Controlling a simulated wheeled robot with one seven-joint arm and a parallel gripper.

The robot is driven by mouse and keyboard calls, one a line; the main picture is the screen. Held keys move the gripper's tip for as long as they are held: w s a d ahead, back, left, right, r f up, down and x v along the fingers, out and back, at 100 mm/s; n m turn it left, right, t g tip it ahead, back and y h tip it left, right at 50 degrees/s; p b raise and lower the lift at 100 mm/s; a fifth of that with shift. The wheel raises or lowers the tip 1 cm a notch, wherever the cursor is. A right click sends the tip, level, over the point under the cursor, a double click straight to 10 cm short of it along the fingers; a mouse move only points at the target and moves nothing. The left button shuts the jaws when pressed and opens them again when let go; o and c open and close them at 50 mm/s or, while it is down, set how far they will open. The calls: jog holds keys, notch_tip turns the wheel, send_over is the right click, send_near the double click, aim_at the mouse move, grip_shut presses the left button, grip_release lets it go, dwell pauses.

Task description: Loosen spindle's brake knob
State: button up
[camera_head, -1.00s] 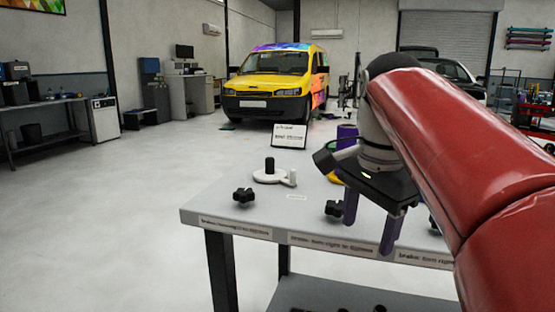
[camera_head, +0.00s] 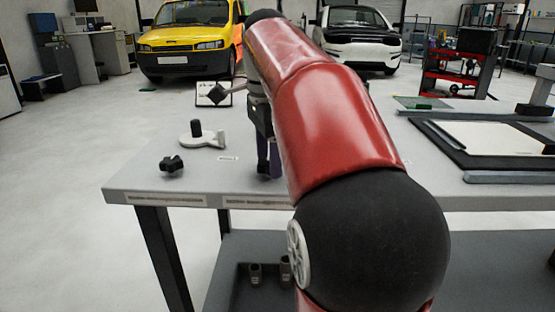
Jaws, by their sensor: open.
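A black lobed knob (camera_head: 172,165) stands at the front left of the grey table (camera_head: 135,188). Behind it is a white base with a black upright post (camera_head: 196,131). My gripper (camera_head: 268,165) points down over the table's front part, right of this knob and apart from it. Its purple fingers are open, and I see nothing held between them. Something dark shows at the fingers' lower end, perhaps another knob, but I cannot tell. My red arm hides the table behind and right of the gripper. The label strips (camera_head: 165,199) on the front edge are too small to read.
A small sign (camera_head: 213,94) stands at the table's back edge. A dark cutting board with a white sheet (camera_head: 490,138) lies on the right. A lower shelf holds small cylinders (camera_head: 255,273). The tabletop between the left knob and my gripper is mostly clear.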

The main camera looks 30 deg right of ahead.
jog(key=shift+f, duration=0.15)
jog(key=c, duration=1)
